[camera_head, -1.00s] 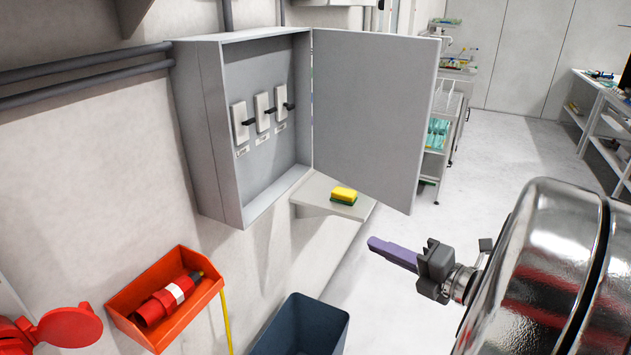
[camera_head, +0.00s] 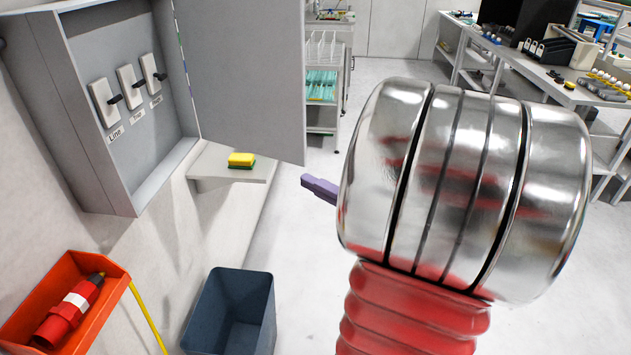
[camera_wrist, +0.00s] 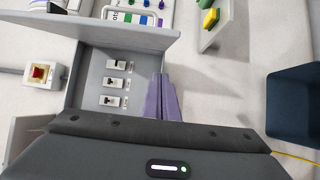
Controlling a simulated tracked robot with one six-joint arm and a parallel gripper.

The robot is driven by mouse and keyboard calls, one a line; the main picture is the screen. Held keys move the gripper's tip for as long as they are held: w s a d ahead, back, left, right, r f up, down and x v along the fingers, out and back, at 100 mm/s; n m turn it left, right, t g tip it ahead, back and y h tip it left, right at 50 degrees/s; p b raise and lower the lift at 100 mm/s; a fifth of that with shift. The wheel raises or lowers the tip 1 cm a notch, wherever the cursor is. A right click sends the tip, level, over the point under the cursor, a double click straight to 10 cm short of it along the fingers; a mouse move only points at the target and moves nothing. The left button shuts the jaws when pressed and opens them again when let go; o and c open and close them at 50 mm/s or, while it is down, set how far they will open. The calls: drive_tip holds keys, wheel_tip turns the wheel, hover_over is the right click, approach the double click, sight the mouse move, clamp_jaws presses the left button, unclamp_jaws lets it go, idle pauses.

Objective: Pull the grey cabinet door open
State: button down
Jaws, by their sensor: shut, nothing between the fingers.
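The grey cabinet door (camera_head: 245,75) stands wide open, swung out to the right of the cabinet (camera_head: 85,115). Inside the cabinet are three white switches with black levers, the middle one (camera_head: 131,86) among them. In the wrist view the door (camera_wrist: 95,32) is seen nearly edge-on above the switches. My gripper (camera_head: 305,181) shows only its purple fingertips, just right of and below the door's lower corner in the picture; my arm hides the rest. In the wrist view the purple fingers (camera_wrist: 162,78) are together and empty, with a view into the cabinet beside them.
A dark bin (camera_head: 208,310) stands on the floor below, and an orange tray (camera_head: 112,272) with a red cylinder is at lower left. A white rack stands behind the door.

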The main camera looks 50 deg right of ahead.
sight(294, 161)
drive_tip(key=shift+w+d, duration=0.55)
drive_tip(key=shift+w, duration=1.05)
drive_tip(key=shift+w+d, duration=0.55)
drive_tip(key=shift+w, duration=1.1)
drive_tip(key=shift+w+d, duration=0.55)
drive_tip(key=shift+w, duration=1.05)
